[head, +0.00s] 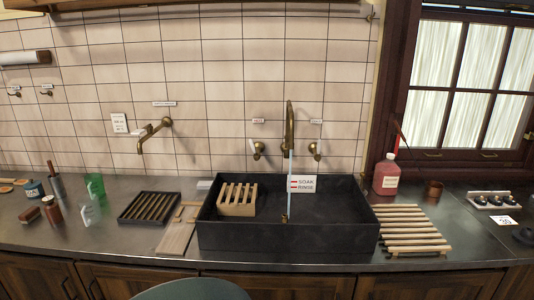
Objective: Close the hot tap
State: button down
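A brass tap spout (290,112) rises at the wall behind the dark sink (290,238), and a stream of water (291,185) runs from it into the basin. A left tap handle (258,150) and a right tap handle (316,151) are on the wall on either side of the spout. A small label (258,121) is above the left handle and another label (316,122) is above the right one. Their words are too small to read, so I cannot tell which handle is hot. My gripper is not in view.
A slatted wooden block (238,199) and a "SOAK RINSE" sign (302,184) are at the sink. A wall pot-filler spout (154,133) sticks out to the left. A slatted rack (408,230) and red bottle (386,176) stand right. A dark tray (150,207) lies left.

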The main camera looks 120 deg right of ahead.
aim_at(256, 157)
jog(key=z, duration=2.8)
jog(key=i, duration=1.1)
jog(key=z, duration=1.7)
jog(key=i, duration=0.5)
jog(key=u, duration=0.1)
